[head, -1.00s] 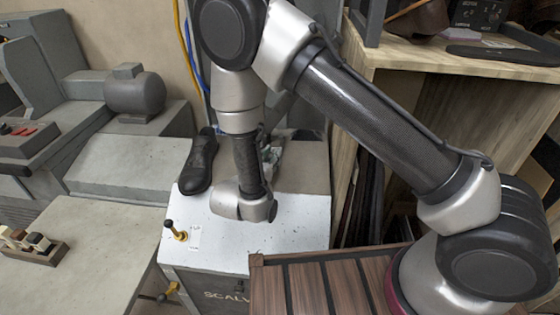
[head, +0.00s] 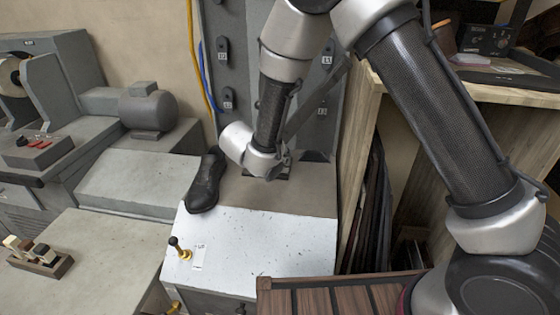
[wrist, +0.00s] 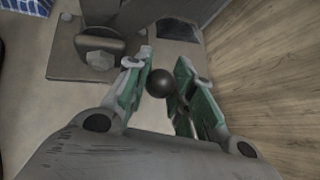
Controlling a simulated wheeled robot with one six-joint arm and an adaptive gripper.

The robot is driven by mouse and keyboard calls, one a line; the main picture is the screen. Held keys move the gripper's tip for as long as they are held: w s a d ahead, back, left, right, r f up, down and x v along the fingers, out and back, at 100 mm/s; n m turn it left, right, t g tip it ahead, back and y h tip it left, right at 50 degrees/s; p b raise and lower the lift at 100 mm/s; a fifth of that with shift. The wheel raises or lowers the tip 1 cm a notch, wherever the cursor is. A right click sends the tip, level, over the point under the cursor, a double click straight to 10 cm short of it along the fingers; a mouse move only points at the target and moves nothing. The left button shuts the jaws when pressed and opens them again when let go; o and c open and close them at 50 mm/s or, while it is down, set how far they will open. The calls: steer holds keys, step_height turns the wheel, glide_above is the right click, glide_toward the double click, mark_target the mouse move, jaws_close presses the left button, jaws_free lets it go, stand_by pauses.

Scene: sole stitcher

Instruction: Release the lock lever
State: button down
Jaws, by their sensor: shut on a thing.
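In the wrist view my gripper (wrist: 164,68) has its green fingers on both sides of a dark round knob (wrist: 161,84), shut on it. The knob looks like the end of the lock lever; its stem is hidden. In the head view my wrist hides the fingers and the knob. There, a grey bar (head: 318,102) slants up to the right behind my wrist. A second lever with a black knob and yellow base (head: 181,250) stands on the white-topped cabinet (head: 265,243), apart from my gripper.
A black shoe (head: 206,183) stands on the cabinet's back left. A small rack (head: 40,258) sits on the left table.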

steer(key=shift+w+r, duration=0.3)
steer(key=shift+w, duration=0.05)
steer(key=c, duration=1.2)
jaws_free()
steer(key=shift+d, duration=0.1)
steer(key=shift+f, duration=0.1)
steer(key=shift+s, duration=0.15)
steer(key=shift+s+a+r, duration=0.2)
steer(key=shift+a, duration=0.05)
steer(key=v, duration=1.1)
steer(key=shift+r, duration=0.15)
